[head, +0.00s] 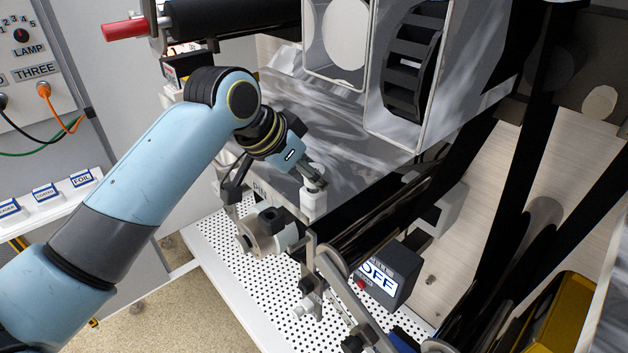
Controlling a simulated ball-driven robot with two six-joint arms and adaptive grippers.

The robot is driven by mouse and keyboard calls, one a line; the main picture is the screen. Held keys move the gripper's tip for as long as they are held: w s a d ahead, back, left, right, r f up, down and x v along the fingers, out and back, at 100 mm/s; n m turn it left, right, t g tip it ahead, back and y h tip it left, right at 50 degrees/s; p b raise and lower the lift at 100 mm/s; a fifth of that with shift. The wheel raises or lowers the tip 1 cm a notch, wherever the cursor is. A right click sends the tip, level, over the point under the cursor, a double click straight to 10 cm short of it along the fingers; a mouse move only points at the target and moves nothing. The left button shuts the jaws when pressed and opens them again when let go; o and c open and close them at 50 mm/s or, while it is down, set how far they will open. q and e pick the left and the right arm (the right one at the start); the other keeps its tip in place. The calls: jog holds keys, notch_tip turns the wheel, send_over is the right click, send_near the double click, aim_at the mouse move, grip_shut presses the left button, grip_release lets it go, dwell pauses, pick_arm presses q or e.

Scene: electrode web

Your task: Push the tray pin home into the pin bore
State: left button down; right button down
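My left arm comes in from the left, and my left gripper (314,182) points down and to the right. Its fingertips are close together at the top of a small white block (313,204) at the front edge of a grey metal plate. I cannot tell whether the fingers hold anything or only touch the block. Partly hidden lettering, seemingly a pin label (260,188), is on the plate edge left of the block. The tray pin and the pin bore cannot be made out clearly; the gripper covers that spot. My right gripper is not in view.
A white perforated tray (222,243) lies below, with a metal roller fitting (262,233) above it. A dark box reading OFF (385,277) stands right of the gripper. Black web strips cross the right side. A lamp panel (38,70) is at upper left.

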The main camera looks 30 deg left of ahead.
pick_arm(q)
jog(key=shift+r, duration=0.15)
jog(key=shift+r, duration=1.95)
